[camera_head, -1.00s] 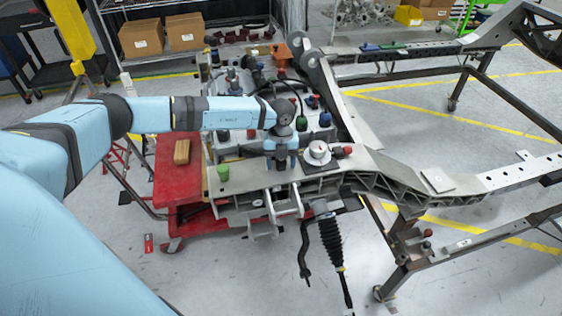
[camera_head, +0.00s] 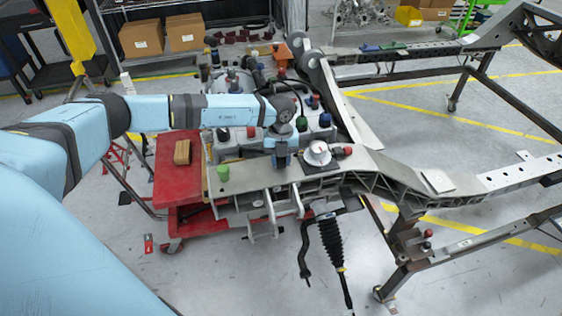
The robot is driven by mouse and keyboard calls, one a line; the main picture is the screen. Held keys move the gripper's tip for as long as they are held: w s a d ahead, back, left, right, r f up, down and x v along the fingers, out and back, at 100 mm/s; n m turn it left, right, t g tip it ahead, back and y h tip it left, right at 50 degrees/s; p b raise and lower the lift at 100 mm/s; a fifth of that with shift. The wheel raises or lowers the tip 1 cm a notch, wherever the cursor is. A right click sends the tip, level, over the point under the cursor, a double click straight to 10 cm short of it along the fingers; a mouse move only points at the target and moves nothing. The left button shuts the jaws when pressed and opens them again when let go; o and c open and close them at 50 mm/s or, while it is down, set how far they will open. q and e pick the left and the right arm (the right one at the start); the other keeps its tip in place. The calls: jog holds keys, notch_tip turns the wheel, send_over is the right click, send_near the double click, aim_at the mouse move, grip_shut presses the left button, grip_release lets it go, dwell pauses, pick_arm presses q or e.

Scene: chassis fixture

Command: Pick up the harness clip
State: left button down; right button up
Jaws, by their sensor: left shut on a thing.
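My left arm comes in from the left, and its gripper (camera_head: 281,163) points down over the light grey metal chassis plate (camera_head: 250,181). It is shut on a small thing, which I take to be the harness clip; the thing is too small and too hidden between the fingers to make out. The gripper is between a green cylinder (camera_head: 223,173) on its left and a white round knob (camera_head: 318,153) on its right. My right gripper is not in view.
Blue, red and green capped parts crowd the fixture behind the gripper, including a dark blue one (camera_head: 325,119). A red cart (camera_head: 178,190) carries a wooden block (camera_head: 182,152). The chassis frame (camera_head: 440,182) extends right. A black ribbed boot (camera_head: 331,240) hangs in front.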

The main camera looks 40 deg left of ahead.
pick_arm(q)
notch_tip(320, 180, up, 19)
jog(key=b, duration=0.1)
jog(key=shift+b, duration=0.3)
